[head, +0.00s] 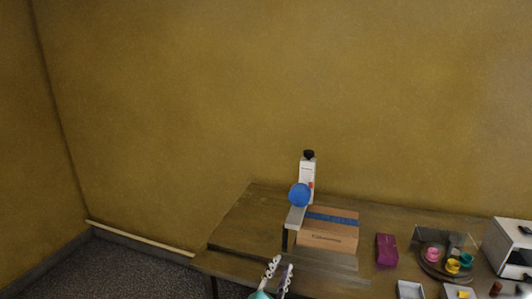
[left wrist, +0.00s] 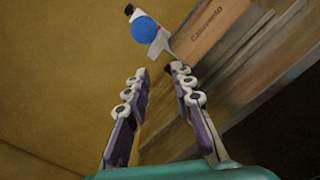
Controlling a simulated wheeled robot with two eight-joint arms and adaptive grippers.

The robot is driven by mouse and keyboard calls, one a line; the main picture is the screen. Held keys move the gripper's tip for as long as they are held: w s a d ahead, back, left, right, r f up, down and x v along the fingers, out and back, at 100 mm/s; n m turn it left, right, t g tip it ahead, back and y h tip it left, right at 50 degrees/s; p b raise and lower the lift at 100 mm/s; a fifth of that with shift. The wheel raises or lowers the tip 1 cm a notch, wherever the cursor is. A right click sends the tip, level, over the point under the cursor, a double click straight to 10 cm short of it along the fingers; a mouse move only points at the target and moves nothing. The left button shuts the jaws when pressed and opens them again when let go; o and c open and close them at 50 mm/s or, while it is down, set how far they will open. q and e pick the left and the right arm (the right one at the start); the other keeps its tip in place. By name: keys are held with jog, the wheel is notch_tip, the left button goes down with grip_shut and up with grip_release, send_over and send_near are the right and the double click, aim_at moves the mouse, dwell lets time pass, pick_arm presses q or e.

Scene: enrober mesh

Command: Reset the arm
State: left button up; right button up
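My left gripper (head: 279,272) shows at the bottom of the head view, in front of the wooden table's near edge. In the left wrist view, its two fingers (left wrist: 159,70) stand apart with nothing between them, so it is open and empty. The fingers have purple pads and white joints. My right gripper is not in either view.
A wooden table (head: 240,223) stands against the ochre wall. It bears a white device (head: 306,176) with a blue round part (head: 299,195), a cardboard box (head: 327,237), a purple block (head: 387,250), small trays (head: 409,289) and a white machine (head: 507,247). The table's left part is clear.

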pick_arm(q)
jog(key=s+a+f+m+g+y, duration=0.3)
jog(key=s+a+m, duration=0.6)
jog(key=m, duration=0.3)
jog(key=s+a+f+m+g+y, duration=0.3)
jog(key=s+a+f+m+g, duration=0.2)
jog(key=s+a+m, duration=0.5)
jog(key=a+m+g, duration=0.2)
jog(key=shift+s+a+f, duration=0.15)
jog(key=shift+a+f, duration=0.15)
jog(key=shift+f, duration=0.1)
